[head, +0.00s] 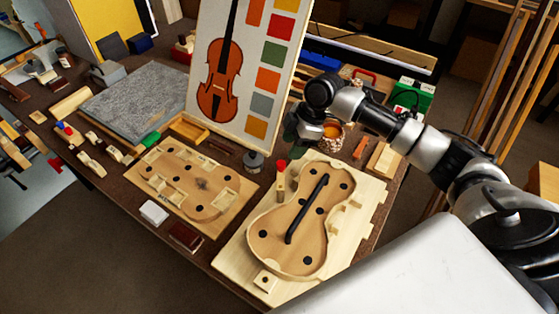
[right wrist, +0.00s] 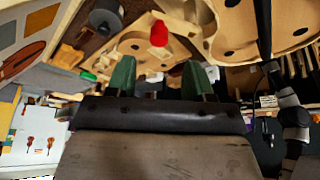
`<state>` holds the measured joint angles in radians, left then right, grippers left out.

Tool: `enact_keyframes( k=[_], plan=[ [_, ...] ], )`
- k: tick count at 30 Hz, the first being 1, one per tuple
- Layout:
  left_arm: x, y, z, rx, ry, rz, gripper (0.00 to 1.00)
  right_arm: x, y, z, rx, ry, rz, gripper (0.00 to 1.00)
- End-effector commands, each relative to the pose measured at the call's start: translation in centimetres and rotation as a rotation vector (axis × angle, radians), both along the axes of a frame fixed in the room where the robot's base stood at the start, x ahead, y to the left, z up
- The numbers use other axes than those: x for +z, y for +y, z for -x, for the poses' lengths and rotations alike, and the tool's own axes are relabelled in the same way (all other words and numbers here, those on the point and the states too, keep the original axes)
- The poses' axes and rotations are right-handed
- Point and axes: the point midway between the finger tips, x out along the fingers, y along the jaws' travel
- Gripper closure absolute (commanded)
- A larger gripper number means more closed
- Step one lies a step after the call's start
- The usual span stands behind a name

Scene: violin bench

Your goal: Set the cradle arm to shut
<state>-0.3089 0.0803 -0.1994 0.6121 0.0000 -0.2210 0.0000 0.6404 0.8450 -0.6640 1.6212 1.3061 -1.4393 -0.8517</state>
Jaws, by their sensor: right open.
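The violin-shaped wooden cradle (head: 262,215) lies on a pale board at the front right of the bench. A black arm (head: 307,208) lies lengthwise over it, at a slant. A small wooden post with a red knob (head: 281,164) stands at the cradle's upper left edge. My right gripper (head: 300,134) is above and behind the knob, apart from it. In the right wrist view, my right gripper's green fingers (right wrist: 158,76) are spread and empty. The red knob (right wrist: 159,33) shows beyond them, roughly in line with the gap. My left gripper is not in view.
A violin colour chart (head: 240,70) stands upright behind the cradle on the left. A second wooden mould (head: 190,185) lies to the left. A jar of amber contents (head: 332,131) and a green box (head: 412,95) stand near my right arm.

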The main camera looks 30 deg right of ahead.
Motion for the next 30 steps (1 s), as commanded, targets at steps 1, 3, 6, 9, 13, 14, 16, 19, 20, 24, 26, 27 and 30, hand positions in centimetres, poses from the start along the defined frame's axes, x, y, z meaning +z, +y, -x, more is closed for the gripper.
enact_keyframes(
  k=[1,3,6,9,13,14,16,19,20,24,26,27,30],
  plan=[
    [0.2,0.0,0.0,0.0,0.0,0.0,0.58,-0.9,0.5,-0.1,0.001,0.003,-0.003,0.48],
    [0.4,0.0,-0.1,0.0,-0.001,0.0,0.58,-2.2,1.0,-0.2,0.0,0.003,-0.002,0.48],
    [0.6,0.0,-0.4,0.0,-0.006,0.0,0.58,-3.9,1.7,-0.4,-0.001,0.003,-0.002,0.48],
    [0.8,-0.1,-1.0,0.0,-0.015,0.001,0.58,-5.4,2.3,-0.6,-0.001,0.001,-0.001,0.48],
    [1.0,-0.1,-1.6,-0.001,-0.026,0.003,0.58,-6.7,2.8,-0.7,-0.001,0.001,-0.001,0.48],
    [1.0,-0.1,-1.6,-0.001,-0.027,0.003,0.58,-6.9,2.8,-0.7,-0.001,0.001,-0.001,0.48],
    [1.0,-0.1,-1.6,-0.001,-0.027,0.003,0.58,-7.2,2.9,-0.8,-0.001,0.0,0.0,0.48],
    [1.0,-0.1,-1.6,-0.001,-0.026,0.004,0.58,-7.4,3.0,-0.8,0.0,-0.001,0.0,0.48],
    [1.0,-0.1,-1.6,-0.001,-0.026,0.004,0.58,-7.4,3.0,-0.8,0.0,-0.001,0.0,0.48],
    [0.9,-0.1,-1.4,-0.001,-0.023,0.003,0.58,-7.4,3.0,-0.8,0.0,-0.001,0.0,0.48],
    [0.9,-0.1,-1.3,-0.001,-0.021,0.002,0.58,-7.4,3.0,-0.8,0.0,-0.001,0.0,0.54],
    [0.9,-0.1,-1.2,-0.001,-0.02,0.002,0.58,-7.4,3.0,-0.8,0.0,-0.001,0.0,0.6],
    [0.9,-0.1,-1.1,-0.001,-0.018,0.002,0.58,-7.4,3.0,-0.8,0.0,-0.001,0.0,0.75]
  ],
)
